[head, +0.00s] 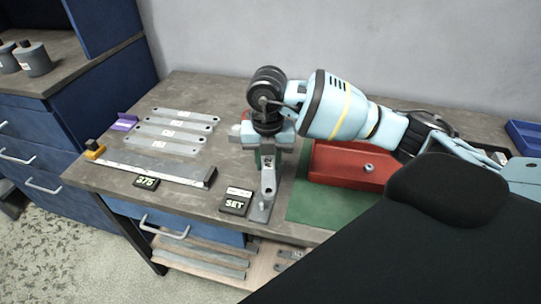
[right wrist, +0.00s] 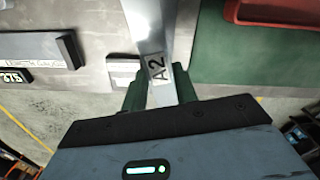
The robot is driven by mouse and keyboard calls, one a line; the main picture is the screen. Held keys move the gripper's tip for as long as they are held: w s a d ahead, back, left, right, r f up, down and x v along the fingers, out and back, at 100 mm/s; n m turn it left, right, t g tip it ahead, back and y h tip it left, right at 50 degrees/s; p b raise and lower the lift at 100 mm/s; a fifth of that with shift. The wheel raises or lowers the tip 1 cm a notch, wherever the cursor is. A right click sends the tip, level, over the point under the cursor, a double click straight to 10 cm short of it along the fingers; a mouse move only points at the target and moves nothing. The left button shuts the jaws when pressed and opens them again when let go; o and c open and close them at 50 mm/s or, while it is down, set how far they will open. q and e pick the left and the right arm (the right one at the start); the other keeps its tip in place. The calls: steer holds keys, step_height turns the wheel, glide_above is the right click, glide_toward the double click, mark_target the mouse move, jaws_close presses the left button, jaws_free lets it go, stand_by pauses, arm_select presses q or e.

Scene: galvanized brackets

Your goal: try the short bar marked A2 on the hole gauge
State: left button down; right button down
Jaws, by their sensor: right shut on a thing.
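My right gripper (head: 268,158) points down over the middle of the table and is shut on the short grey bar (head: 266,184). The mark A2 on the bar shows between the dark green fingers in the right wrist view (right wrist: 157,67). In the head view the bar reaches from the fingers toward the table's front edge. There its lower end is beside a small black display reading SET (head: 235,203), with a pale label plate behind it. I take this spot as the hole gauge. Whether the bar's hole sits around a pin I cannot tell. My left gripper is not in view.
A red tray (head: 345,165) stands on a green mat (head: 305,207) at the right. A blue bin (head: 525,137) is farther right.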

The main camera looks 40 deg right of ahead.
mark_target(269, 163)
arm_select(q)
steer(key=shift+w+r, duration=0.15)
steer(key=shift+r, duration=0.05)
arm_select(e)
steer(key=m, duration=0.3)
steer(key=shift+w+d+r, duration=0.15)
steer(key=shift+w+d, duration=0.1)
steer(key=shift+d, duration=0.05)
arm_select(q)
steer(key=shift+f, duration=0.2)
arm_select(e)
steer(key=shift+f, duration=0.2)
